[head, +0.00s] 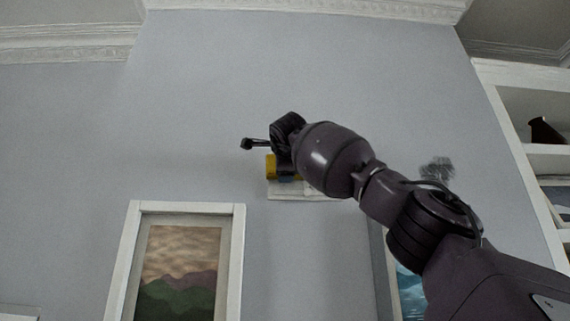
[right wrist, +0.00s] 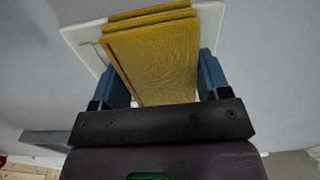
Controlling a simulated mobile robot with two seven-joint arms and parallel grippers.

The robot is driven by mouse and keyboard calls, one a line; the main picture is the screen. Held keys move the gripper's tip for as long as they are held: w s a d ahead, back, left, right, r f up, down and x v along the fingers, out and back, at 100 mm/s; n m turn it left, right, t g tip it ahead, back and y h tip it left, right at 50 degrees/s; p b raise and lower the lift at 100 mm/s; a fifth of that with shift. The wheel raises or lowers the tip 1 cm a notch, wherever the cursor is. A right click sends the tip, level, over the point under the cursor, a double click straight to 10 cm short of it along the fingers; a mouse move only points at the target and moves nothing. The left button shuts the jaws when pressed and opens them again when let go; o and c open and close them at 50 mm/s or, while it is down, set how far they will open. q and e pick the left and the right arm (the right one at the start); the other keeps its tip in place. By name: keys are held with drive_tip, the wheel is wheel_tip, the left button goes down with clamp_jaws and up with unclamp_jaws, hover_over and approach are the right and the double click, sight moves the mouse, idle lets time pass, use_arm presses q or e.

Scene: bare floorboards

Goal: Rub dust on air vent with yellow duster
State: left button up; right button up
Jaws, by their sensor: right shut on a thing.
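The yellow duster (head: 271,167) is held up against or close to the wall in the head view. In the right wrist view the duster (right wrist: 155,60) is a layered yellow block between the blue fingers of my right gripper (right wrist: 158,78), which is shut on it. The white air vent (head: 300,192) is on the wall, partly hidden by my right gripper (head: 284,177) and arm. In the right wrist view the vent (right wrist: 85,40) lies behind the duster. I cannot tell whether they touch. A dark dusty smudge (head: 437,169) shows right of the vent. My left gripper is out of view.
A framed landscape picture (head: 180,270) hangs lower left of the vent. A second picture (head: 411,290) is partly hidden behind my right arm. White shelves (head: 525,150) with a dark vase (head: 545,131) stand at the right. The wall left of the vent is bare.

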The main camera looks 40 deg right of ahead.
drive_tip(key=shift+w+d, duration=0.1)
drive_tip(key=shift+d, duration=0.1)
drive_tip(key=shift+s+d+b, duration=0.45)
drive_tip(key=shift+s+d, duration=0.8)
drive_tip(key=shift+s, duration=0.05)
drive_tip(key=shift+s+d, duration=0.5)
drive_tip(key=shift+d, duration=0.15)
drive_tip(key=s+d, duration=0.4)
drive_tip(key=d, duration=0.1)
drive_tip(key=shift+d, duration=0.15)
drive_tip(key=shift+w+a+p, duration=0.2)
drive_tip(key=shift+w+a, duration=1.05)
drive_tip(key=shift+a, duration=0.3)
drive_tip(key=shift+w+a+p, duration=0.2)
drive_tip(key=shift+w+a, duration=1.1)
drive_tip(key=shift+a, duration=0.25)
drive_tip(key=shift+w+a+p, duration=0.2)
drive_tip(key=shift+w+a, duration=1.05)
drive_tip(key=shift+a, duration=0.3)
drive_tip(key=shift+s+a, duration=0.1)
